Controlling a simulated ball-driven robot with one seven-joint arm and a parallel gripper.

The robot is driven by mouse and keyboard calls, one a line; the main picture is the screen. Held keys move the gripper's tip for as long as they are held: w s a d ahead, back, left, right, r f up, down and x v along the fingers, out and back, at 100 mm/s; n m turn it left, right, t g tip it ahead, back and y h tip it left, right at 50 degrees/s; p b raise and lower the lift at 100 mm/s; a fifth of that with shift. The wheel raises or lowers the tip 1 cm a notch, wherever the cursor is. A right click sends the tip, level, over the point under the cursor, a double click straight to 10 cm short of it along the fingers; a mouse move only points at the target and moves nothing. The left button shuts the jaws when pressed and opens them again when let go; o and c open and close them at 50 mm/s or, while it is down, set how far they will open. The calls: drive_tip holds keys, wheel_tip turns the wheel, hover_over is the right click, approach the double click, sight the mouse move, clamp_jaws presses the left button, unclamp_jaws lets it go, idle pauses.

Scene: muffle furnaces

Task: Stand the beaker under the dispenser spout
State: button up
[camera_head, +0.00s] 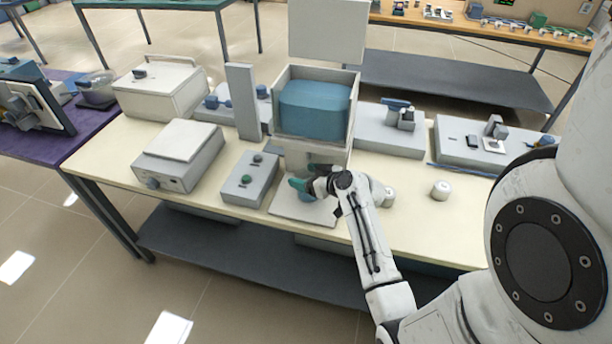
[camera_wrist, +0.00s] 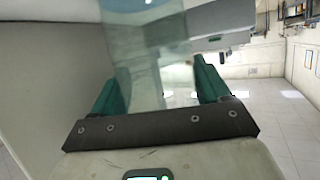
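The dispenser (camera_head: 316,108) stands mid-bench, a grey box with a blue tank and a raised lid. Its spout is at the lower front, largely hidden behind my gripper. A pale flat plate (camera_head: 285,207) lies at its foot. My gripper (camera_head: 304,187) is low over this plate, in front of the dispenser. In the wrist view, my green fingers (camera_wrist: 157,82) are apart, one on each side of the clear glass beaker (camera_wrist: 150,45), and appear to press its sides. The beaker is mostly hidden in the head view; I cannot tell whether its base touches the plate.
A grey box with buttons (camera_head: 248,179) and a balance-like unit (camera_head: 179,157) stand to the left. A tall grey post (camera_head: 242,102) is left of the tank. Bare bench shows at the front right.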

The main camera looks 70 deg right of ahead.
drive_tip(key=o, duration=0.4)
drive_tip(key=shift+o, duration=0.2)
drive_tip(key=shift+r, duration=0.1)
